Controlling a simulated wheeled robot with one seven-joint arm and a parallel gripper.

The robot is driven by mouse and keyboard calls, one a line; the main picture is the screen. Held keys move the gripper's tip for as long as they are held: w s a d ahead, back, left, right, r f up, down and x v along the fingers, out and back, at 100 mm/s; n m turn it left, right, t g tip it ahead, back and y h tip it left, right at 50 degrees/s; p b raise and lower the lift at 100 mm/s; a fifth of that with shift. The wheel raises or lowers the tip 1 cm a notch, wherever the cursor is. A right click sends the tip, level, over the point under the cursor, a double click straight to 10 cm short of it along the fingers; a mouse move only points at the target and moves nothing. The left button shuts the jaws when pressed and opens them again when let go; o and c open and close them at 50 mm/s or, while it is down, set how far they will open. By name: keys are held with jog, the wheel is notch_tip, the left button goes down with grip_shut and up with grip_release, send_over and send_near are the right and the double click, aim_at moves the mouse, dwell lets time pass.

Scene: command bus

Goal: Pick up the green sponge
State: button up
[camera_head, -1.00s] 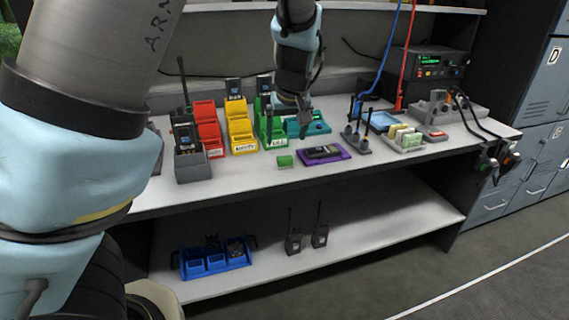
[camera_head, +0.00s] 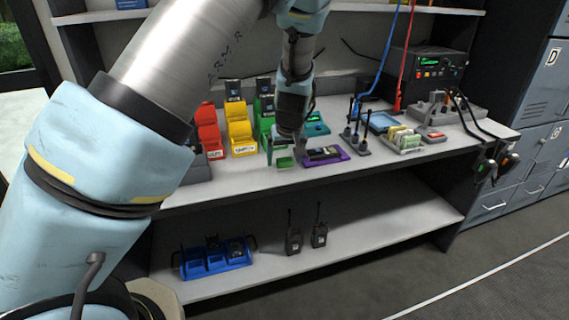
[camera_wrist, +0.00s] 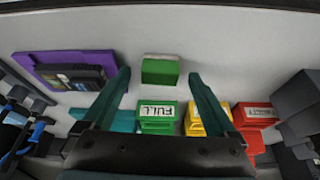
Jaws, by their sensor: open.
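The green sponge (camera_head: 285,162) is a small block lying on the white workbench near its front edge, just left of the purple tray. In the wrist view the sponge (camera_wrist: 160,70) lies ahead of and between the two fingertips, with bare bench around it. My gripper (camera_wrist: 158,75) is open and empty, its two fingers spread to either side of the sponge's line. In the head view my gripper (camera_head: 287,150) hangs over the bench close to the sponge. Whether the fingers are down at the sponge's height I cannot tell.
The purple tray (camera_wrist: 52,60) with a dark device sits beside the sponge. Green (camera_wrist: 157,118), yellow (camera_head: 239,140) and red (camera_head: 207,138) bins stand behind it. A grey radio rack (camera_head: 358,145) is to the right. The bench front edge is clear.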

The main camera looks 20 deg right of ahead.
jog(key=shift+c, duration=0.4)
jog(key=c, duration=1.3)
